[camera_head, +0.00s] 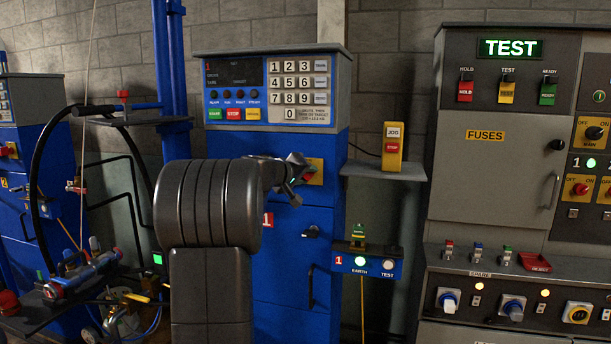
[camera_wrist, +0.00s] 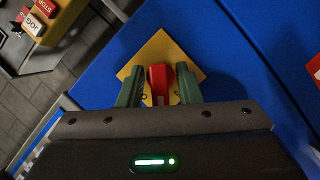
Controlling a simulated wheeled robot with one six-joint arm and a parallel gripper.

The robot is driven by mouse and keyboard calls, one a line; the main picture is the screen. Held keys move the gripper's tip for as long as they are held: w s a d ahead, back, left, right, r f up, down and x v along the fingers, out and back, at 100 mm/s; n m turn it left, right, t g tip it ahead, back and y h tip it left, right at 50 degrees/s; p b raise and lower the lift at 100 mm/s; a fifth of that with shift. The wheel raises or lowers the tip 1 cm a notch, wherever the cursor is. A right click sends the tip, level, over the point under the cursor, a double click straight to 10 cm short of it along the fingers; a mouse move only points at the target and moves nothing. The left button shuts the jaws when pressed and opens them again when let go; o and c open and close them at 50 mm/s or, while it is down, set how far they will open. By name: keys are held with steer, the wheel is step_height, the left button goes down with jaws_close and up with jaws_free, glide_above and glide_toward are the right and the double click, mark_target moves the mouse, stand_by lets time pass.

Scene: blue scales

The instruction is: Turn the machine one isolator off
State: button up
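The isolator is a red rotary knob (camera_wrist: 159,82) on a yellow square plate (camera_wrist: 160,50), fixed to the front of the blue machine one cabinet (camera_head: 290,240). The yellow plate also shows in the head view (camera_head: 316,165), partly behind my gripper (camera_head: 297,180). In the wrist view my gripper (camera_wrist: 160,85) has one green finger on each side of the red knob. Narrow gaps seem to show between fingers and knob, so it looks open. The knob's long side runs roughly in line with the fingers. The marks on the plate are too small to read surely.
A keypad panel (camera_head: 297,88) sits above the isolator. A yellow JOG/STOP box (camera_head: 393,146) stands on a shelf (camera_head: 385,170) to the right. Below are a black cabinet handle (camera_head: 311,287) and an EARTH/TEST box (camera_head: 368,262). A grey TEST panel (camera_head: 490,140) stands far right.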

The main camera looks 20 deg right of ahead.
jaws_close()
steer(key=shift+f+b, duration=0.15)
steer(key=shift+b, duration=0.35)
steer(key=shift+f+n+h+b, duration=0.15)
steer(key=shift+n+h+b, duration=0.25)
steer(key=shift+b, duration=0.45)
steer(key=n+b, duration=0.2)
steer(key=b, duration=0.1)
steer(key=shift+f+h, duration=0.1)
steer(key=shift+h, duration=0.3)
steer(key=n+b, duration=0.1)
steer(key=b, duration=0.1)
steer(key=n+h+b, duration=0.1)
steer(key=n+b, duration=0.1)
steer(key=shift+r+n+h+b, duration=0.2)
steer(key=shift+n+h+b, duration=0.1)
steer(key=shift+b, duration=0.1)
steer(key=shift+o, duration=1)
jaws_free()
steer(key=shift+r, duration=0.1)
